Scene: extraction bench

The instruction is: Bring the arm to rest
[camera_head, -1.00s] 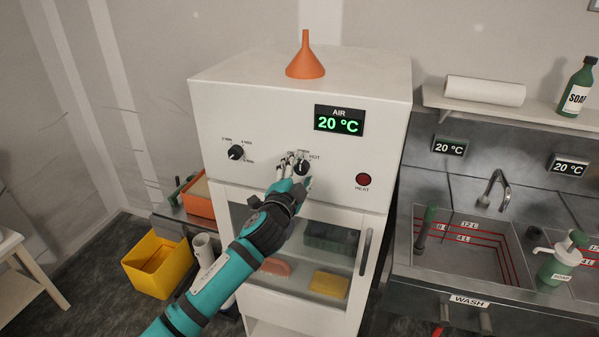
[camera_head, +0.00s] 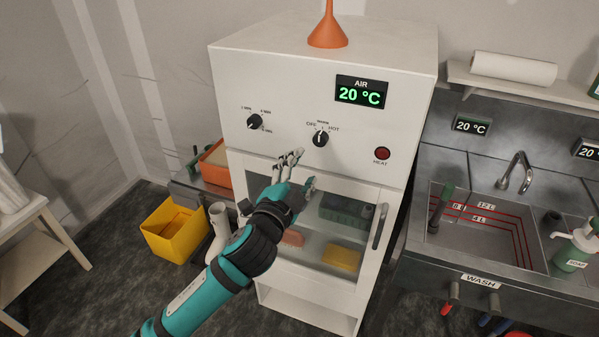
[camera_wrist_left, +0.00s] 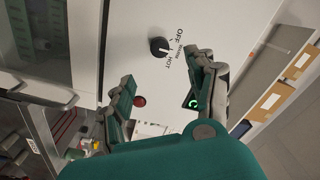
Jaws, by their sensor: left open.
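My left arm reaches in from the lower left in the head view. Its gripper (camera_head: 297,172) is open and empty, in front of the white drying cabinet (camera_head: 290,80), below and a little left of the OFF/HOT knob (camera_head: 320,138). In the left wrist view the two fingers of the gripper (camera_wrist_left: 160,95) stand apart with nothing between them. The OFF/HOT knob (camera_wrist_left: 159,46) shows beyond the fingertips, apart from them. My right gripper is in neither view.
The cabinet display (camera_head: 361,92) reads 20 °C. A red HEAT button (camera_head: 382,153) sits right of the knob. An orange funnel (camera_head: 327,30) stands on top. The sink (camera_head: 480,250) is at right, a yellow bin (camera_head: 174,231) at left. The cabinet's glass door is closed.

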